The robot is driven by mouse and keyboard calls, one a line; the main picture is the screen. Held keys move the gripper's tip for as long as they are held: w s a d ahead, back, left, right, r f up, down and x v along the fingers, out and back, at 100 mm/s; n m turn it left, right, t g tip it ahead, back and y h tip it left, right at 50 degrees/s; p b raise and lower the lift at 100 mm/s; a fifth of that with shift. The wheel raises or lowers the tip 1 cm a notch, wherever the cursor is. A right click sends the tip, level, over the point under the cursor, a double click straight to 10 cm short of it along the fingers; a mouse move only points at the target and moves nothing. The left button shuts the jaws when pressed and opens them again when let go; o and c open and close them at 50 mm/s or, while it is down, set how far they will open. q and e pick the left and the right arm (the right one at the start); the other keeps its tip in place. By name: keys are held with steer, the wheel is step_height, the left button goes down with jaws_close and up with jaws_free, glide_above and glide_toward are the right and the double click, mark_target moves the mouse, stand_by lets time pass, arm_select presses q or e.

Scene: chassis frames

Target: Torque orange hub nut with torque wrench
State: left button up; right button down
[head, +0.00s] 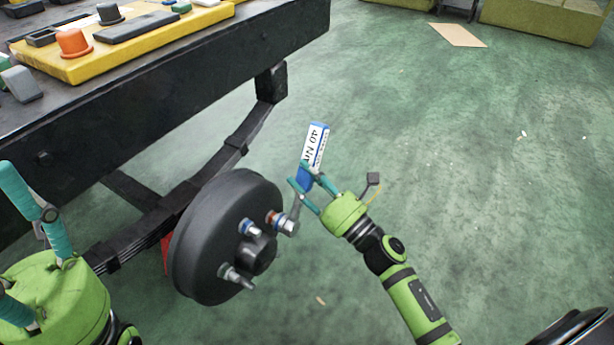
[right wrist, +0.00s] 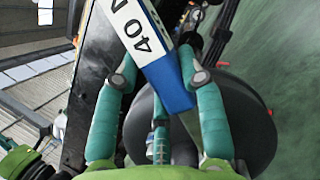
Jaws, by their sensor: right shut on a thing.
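The torque wrench (head: 316,145) has a blue and white body printed "40 N…"; it is also large in the right wrist view (right wrist: 140,38). My right gripper (head: 303,190) is shut on it, to the right of the black hub (head: 222,235). The wrench's grey lower end reaches the upper right stud, where a nut with an orange-red band (head: 271,217) shows. I cannot tell whether the socket is fully seated on it. A blue-banded nut (head: 246,228) sits to its left. My left gripper (head: 25,255) is open and empty at the lower left.
A black bench (head: 190,75) with a yellow tray (head: 130,48) of caps and blocks stands at the upper left. A black leaf spring (head: 190,185) runs behind the hub.

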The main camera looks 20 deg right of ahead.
steer(key=shift+w+a+r, duration=0.1)
steer(key=shift+w+a, duration=0.5)
steer(key=shift+w, duration=0.15)
stand_by(1.7)
stand_by(0.4)
steer(key=shift+w+d+f+m+h+p, duration=0.35)
steer(key=shift+d+m+h, duration=0.1)
steer(key=shift+m, duration=0.3)
steer(key=shift+w+d+f+m+h+p, duration=0.2)
steer(key=shift+w+d+f+m+h, duration=0.15)
steer(key=shift+m, duration=0.4)
steer(key=shift+d+f+m, duration=0.1)
steer(key=shift+d+m, duration=0.1)
steer(key=shift+m, duration=0.2)
steer(key=shift+w, duration=0.1)
steer(key=shift+w+d+f+m+h+p, duration=0.2)
steer(key=shift+d+f+m+h+p, duration=0.1)
steer(key=shift+f+m+h+p, duration=0.25)
steer(key=shift+r, duration=0.1)
